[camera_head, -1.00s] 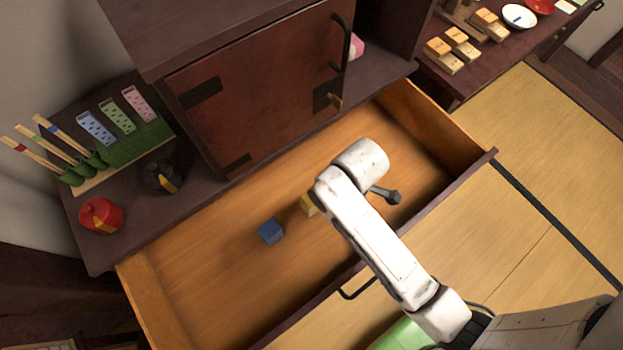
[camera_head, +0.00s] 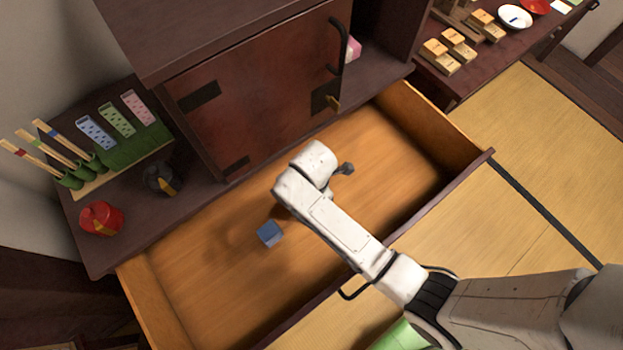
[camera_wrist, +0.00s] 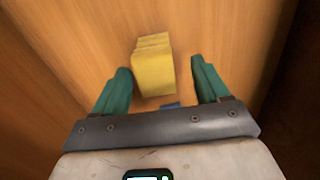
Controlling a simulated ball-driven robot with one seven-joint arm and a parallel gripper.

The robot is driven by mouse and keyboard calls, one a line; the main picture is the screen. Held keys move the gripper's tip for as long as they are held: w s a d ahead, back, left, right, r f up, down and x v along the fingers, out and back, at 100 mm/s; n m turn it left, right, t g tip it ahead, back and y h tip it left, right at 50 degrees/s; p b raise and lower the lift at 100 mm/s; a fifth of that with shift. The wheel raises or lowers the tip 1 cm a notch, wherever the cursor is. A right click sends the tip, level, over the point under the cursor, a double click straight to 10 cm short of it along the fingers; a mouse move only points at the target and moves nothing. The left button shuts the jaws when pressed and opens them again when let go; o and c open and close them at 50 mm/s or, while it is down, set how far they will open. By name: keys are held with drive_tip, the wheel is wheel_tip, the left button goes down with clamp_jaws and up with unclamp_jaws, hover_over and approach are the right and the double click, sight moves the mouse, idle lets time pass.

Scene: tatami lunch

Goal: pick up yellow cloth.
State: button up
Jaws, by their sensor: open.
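The yellow cloth (camera_wrist: 153,70) is a folded block on the wooden drawer floor in the wrist view. It lies between and a little beyond the two green fingers of my gripper (camera_wrist: 161,72), with gaps on both sides. My gripper is open and holds nothing. In the head view my arm hides the yellow cloth and the fingers, which are down inside the open drawer (camera_head: 215,275).
A blue folded cloth (camera_head: 270,233) lies in the drawer, left of my arm; a blue edge (camera_wrist: 170,105) shows between my fingers. The cabinet door (camera_head: 260,100) stands behind. A red bundle (camera_head: 101,218) and a black one (camera_head: 162,178) sit on the left ledge.

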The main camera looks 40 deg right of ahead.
drive_tip(key=f, duration=0.4)
drive_tip(key=shift+w+a+f, duration=0.1)
drive_tip(key=shift+w+f, duration=0.2)
drive_tip(key=shift+f, duration=0.1)
drive_tip(key=c, duration=1)
drive_tip(key=shift+c, duration=0.2)
drive_tip(key=shift+r, duration=0.1)
